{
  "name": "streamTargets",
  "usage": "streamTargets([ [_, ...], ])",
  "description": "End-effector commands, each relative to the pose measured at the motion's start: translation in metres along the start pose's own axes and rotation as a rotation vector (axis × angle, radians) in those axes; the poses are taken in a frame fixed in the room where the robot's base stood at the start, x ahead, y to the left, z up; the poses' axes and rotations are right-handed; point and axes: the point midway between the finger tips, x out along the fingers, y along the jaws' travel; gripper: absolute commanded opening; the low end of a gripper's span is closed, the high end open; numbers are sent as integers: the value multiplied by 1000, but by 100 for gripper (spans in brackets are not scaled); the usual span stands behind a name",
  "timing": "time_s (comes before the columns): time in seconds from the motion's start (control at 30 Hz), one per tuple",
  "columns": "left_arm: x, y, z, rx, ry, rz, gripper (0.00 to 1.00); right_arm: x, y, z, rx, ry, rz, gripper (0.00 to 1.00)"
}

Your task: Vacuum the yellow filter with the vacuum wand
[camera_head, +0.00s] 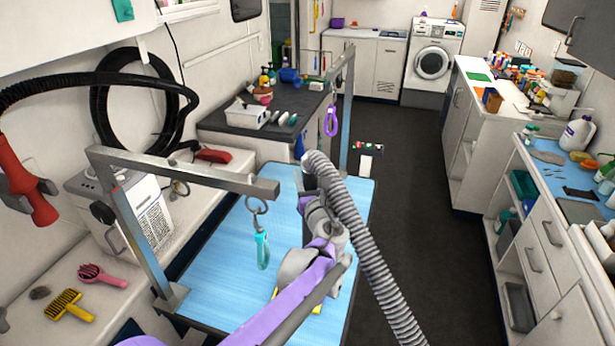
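The blue-topped grooming table (225,270) is in the middle of the head view. A yellow edge, which looks like the yellow filter (317,308), shows on the tabletop beneath my arm; most of it is hidden. A grey ribbed vacuum hose (365,245) rises from the bottom edge and bends over at its top. A dark end below that bend looks like part of the vacuum wand (308,181). My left gripper (312,196) is close under this end, above the table. Its fingers are hidden, so its grip is unclear. My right gripper is out of view.
A metal frame (190,172) with a hanging teal loop (262,250) stands over the table's left side. A pink brush (103,276) and a yellow brush (64,306) lie on the left counter. The dark floor (415,200) right of the table is clear.

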Motion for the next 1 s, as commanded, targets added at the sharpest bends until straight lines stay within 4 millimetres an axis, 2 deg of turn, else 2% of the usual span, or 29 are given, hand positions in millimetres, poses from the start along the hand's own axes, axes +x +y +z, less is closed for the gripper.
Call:
streamTargets([
  [0.63, 1, 2, 1, 1, -1, 1, 0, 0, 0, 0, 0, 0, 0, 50],
  [1.0, 15, 30, 1, 2, -1, 2, 0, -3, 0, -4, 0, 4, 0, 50],
])
